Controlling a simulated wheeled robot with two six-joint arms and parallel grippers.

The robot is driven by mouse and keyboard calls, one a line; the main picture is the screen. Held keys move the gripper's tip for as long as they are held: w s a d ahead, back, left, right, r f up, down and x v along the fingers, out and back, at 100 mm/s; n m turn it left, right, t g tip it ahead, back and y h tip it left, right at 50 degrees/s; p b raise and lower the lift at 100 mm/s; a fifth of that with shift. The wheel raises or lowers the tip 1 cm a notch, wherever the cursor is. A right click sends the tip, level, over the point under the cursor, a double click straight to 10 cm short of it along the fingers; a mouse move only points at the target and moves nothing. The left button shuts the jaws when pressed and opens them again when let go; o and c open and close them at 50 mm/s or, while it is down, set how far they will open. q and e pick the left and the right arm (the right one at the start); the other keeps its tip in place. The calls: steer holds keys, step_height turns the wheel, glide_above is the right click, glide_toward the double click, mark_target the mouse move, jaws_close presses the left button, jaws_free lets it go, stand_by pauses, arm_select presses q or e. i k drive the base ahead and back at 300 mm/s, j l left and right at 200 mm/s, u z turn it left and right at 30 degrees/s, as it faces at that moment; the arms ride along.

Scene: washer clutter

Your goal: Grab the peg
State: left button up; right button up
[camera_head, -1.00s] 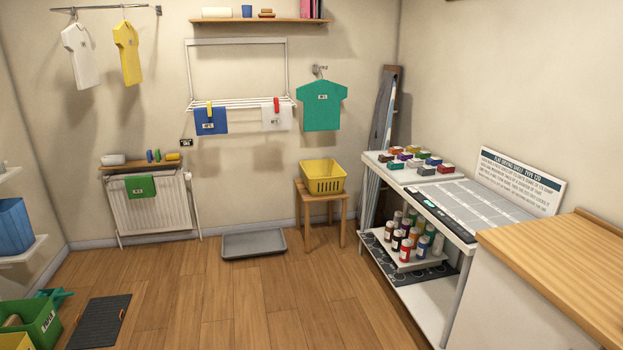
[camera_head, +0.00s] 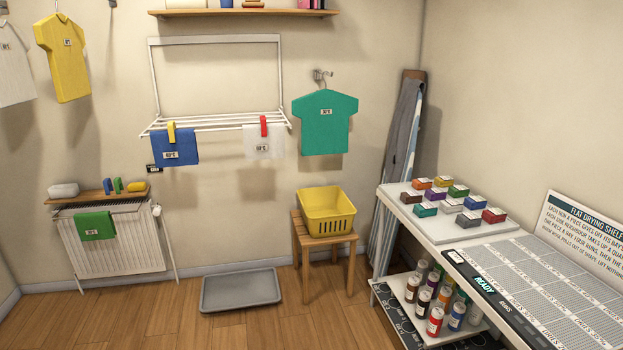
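Two pegs show on the white wall drying rack. A yellow peg (camera_head: 171,132) is clipped over the top edge of a blue cloth (camera_head: 175,149) at the rack's left. A red peg (camera_head: 264,126) is clipped over the top edge of a white cloth (camera_head: 263,147) at the rack's right. The rack (camera_head: 215,122) is fixed to the back wall. Neither of my grippers is in view.
A yellow basket (camera_head: 327,212) sits on a wooden stool (camera_head: 324,248) below a green shirt (camera_head: 325,122). A grey tray (camera_head: 241,289) lies on the floor under the rack. A shelf unit (camera_head: 450,238) with bottles and coloured blocks stands right. Floor left of the tray is clear.

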mark_target(262, 118)
steer(key=i+z, duration=0.1)
steer(key=i, duration=0.75)
steer(key=i+j+z, duration=0.1)
steer(key=i, duration=0.7)
steer(key=j, duration=0.1)
